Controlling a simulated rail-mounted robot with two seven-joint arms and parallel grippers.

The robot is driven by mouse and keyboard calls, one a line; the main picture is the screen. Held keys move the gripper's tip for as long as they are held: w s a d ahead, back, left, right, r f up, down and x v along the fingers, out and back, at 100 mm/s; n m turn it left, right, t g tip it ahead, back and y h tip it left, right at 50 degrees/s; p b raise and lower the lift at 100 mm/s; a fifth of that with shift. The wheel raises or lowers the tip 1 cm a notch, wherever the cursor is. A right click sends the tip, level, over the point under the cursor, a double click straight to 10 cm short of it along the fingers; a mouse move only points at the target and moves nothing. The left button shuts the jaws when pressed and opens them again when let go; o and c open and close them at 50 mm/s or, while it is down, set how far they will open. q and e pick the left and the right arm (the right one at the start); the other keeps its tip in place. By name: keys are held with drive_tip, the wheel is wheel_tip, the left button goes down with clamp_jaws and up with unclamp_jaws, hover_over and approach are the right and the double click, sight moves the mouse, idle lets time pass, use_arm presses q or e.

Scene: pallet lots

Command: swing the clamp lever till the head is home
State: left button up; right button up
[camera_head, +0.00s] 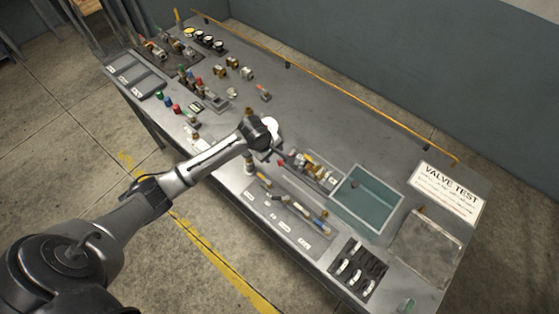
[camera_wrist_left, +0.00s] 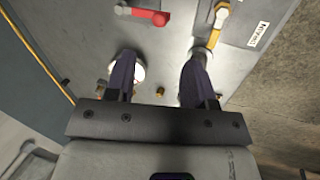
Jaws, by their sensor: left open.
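My left gripper (camera_head: 268,152) hangs over the middle of the bench. In the left wrist view its two dark fingers (camera_wrist_left: 160,62) stand wide apart with nothing between them. A red-handled lever (camera_wrist_left: 143,14) lies beyond the fingertips at the top of that view, apart from them. A fitting with an orange-yellow handle (camera_wrist_left: 221,16) stands beyond the right finger. I cannot tell for certain which of these belongs to the clamp, and no clamp head shows clearly. My right gripper is not in view.
A white disc (camera_wrist_left: 139,72) is partly behind the left finger. The bench (camera_head: 330,125) also holds a teal bin (camera_head: 367,198), a tool tray (camera_head: 291,228), a dark rack (camera_head: 357,270) and a VALVE TEST sign (camera_head: 446,190). A yellow rail (camera_head: 340,89) runs along the back. The back middle is clear.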

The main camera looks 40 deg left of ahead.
sight(280, 162)
use_arm(q)
drive_tip(key=b+x, duration=0.1)
drive_tip(key=x, duration=0.9)
drive_tip(key=shift+f, duration=0.1)
clamp_jaws()
idle(0.3)
